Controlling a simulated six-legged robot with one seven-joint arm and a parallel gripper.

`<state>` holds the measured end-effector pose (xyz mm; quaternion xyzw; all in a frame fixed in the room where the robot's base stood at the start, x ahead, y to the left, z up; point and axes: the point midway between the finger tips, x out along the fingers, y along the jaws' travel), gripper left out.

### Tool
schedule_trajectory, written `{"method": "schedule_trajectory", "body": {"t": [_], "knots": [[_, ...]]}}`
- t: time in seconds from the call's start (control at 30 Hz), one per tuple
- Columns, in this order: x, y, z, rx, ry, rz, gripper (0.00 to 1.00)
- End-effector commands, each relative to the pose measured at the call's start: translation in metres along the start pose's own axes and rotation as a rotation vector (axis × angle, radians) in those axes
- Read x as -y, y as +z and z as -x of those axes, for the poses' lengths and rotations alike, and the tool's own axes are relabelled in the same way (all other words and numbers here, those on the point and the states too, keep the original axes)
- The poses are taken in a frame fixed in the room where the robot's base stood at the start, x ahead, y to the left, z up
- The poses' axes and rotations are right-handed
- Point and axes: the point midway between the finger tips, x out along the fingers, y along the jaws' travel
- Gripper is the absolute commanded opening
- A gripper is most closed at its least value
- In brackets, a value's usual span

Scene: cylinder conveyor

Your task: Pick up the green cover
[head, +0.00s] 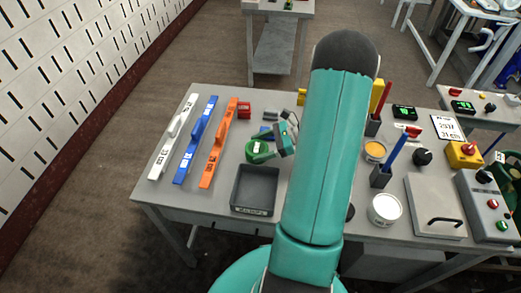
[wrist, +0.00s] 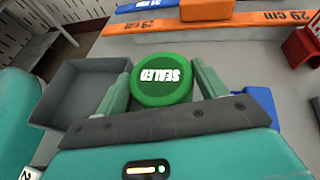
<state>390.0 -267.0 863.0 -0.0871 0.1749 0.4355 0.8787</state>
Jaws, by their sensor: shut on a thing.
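The green cover (wrist: 162,92) is a round green cap with white "SEALED" lettering on its top. In the wrist view it sits between the two pale green fingers of my gripper (wrist: 162,82), which is shut on it. In the head view the green cover (head: 258,152) is over the table, just behind the dark tray, with my gripper (head: 280,138) at its right side. I cannot tell whether anything is under the cover or whether it touches the table.
The grey open tray (head: 253,211) is in front of the cover. White (head: 172,138), blue (head: 196,140) and orange (head: 218,143) length bars lie to the left. A red block (head: 244,110) is behind. Pots, pen holders and switch boxes crowd the right side.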

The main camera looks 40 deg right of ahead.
Motion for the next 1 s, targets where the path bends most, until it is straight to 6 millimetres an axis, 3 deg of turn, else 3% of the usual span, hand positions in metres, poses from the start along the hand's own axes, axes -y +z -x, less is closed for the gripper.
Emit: {"method": "schedule_trajectory", "body": {"t": [0.47, 0.8, 1.0], "knots": [[-0.038, 0.056, 0.064, -0.001, -0.003, 0.002, 0.49], [-0.081, 0.062, 0.113, -0.001, -0.002, -0.001, 0.49], [-0.096, 0.065, 0.129, 0.000, -0.001, -0.001, 0.49]]}}
